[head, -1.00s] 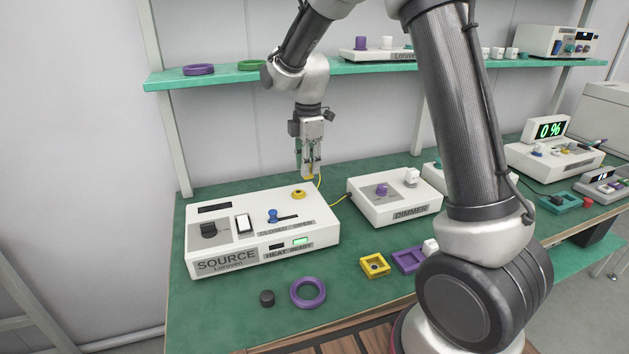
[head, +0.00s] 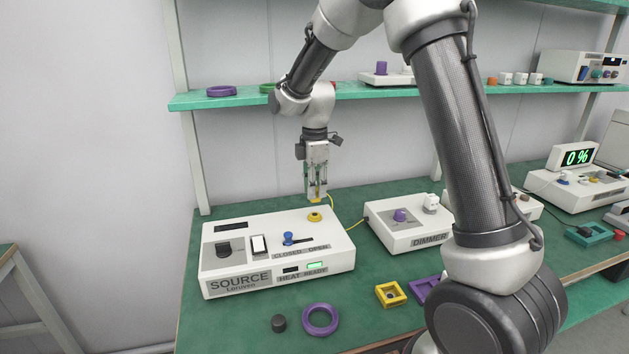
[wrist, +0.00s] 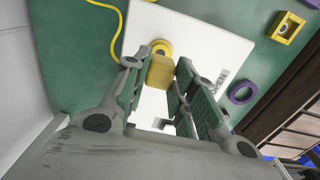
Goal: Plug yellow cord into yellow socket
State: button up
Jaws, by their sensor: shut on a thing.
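My gripper (head: 316,193) points straight down over the back right part of the white SOURCE box (head: 225,257). It is shut on the yellow plug (wrist: 161,72) of the yellow cord, which sits between the fingertips in the wrist view. The yellow round socket (head: 314,217) is on the top of the box, just below the plug in the head view. In the wrist view the socket ring (wrist: 161,48) shows just past the plug. I cannot tell whether they touch. The yellow cord (wrist: 92,42) runs off to the side and back to the table.
The DIMMER box (head: 385,234) stands right of the SOURCE box. A blue lever (head: 288,238) and a white switch stand up from the SOURCE top. A purple ring (head: 320,320), a black cap (head: 278,323) and a yellow square block (head: 390,294) lie in front. A shelf (head: 240,101) runs behind.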

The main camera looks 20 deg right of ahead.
aim_at(315, 200)
jog(key=shift+f, duration=1.75)
jog(key=shift+f, duration=0.6)
dwell(0.6)
jog(key=o, duration=1)
notch_tip(315, 200, up, 12)
